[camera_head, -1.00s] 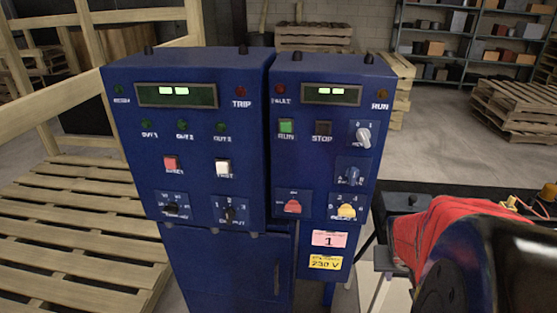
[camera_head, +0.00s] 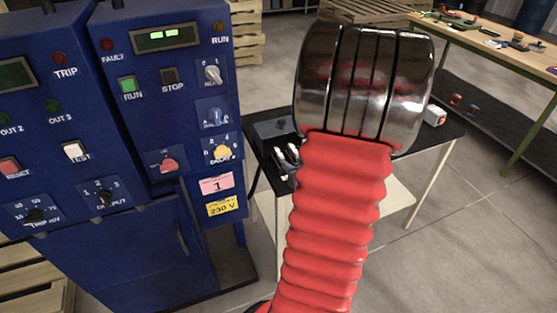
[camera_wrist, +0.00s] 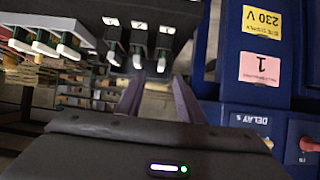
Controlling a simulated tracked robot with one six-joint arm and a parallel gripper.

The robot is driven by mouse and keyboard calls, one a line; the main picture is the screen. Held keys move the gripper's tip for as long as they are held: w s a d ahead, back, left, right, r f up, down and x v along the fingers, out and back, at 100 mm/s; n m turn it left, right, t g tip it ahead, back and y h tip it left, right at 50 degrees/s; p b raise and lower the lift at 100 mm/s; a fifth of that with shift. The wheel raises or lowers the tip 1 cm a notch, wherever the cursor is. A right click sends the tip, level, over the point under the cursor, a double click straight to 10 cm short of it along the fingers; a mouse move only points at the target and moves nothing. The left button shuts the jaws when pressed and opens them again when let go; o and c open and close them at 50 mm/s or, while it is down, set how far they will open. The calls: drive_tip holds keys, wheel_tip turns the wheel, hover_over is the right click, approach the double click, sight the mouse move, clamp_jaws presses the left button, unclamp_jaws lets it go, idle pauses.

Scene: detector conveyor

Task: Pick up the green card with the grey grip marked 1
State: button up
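In the wrist view, several cards with pale grips (camera_wrist: 43,48) and green edges stand in a row at the upper left. Three more pale grips (camera_wrist: 137,60) sit under small white labels on a black rack (camera_wrist: 150,8). The marks are too small to read, so I cannot tell which card is marked 1. My gripper (camera_wrist: 157,82) is open, its two fingers apart with nothing clearly between them, pointing toward the rack's grips. In the head view, the rack (camera_head: 272,130) and some card grips (camera_head: 280,160) show left of my arm, which hides part of the table; my gripper is hidden.
A blue cabinet (camera_head: 130,150) with switches stands close on the left; its pink label 1 (camera_head: 217,184) and yellow 230 V label (camera_head: 222,206) face the rack side. The rack is on a small black-topped table (camera_head: 425,135). A workbench (camera_head: 500,45) stands at the back right.

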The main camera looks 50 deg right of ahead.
sight(281, 155)
drive_tip(key=shift+w+a+r, duration=0.1)
drive_tip(key=shift+w+r, duration=0.05)
drive_tip(key=x, duration=0.8)
drive_tip(key=shift+w, duration=0.2)
drive_tip(key=shift+w+d, duration=0.1)
drive_tip(key=shift+d, duration=0.1)
idle(0.3)
drive_tip(key=shift+x, duration=2.6)
drive_tip(key=shift+r, duration=0.1)
drive_tip(key=shift+c, duration=0.7)
clamp_jaws()
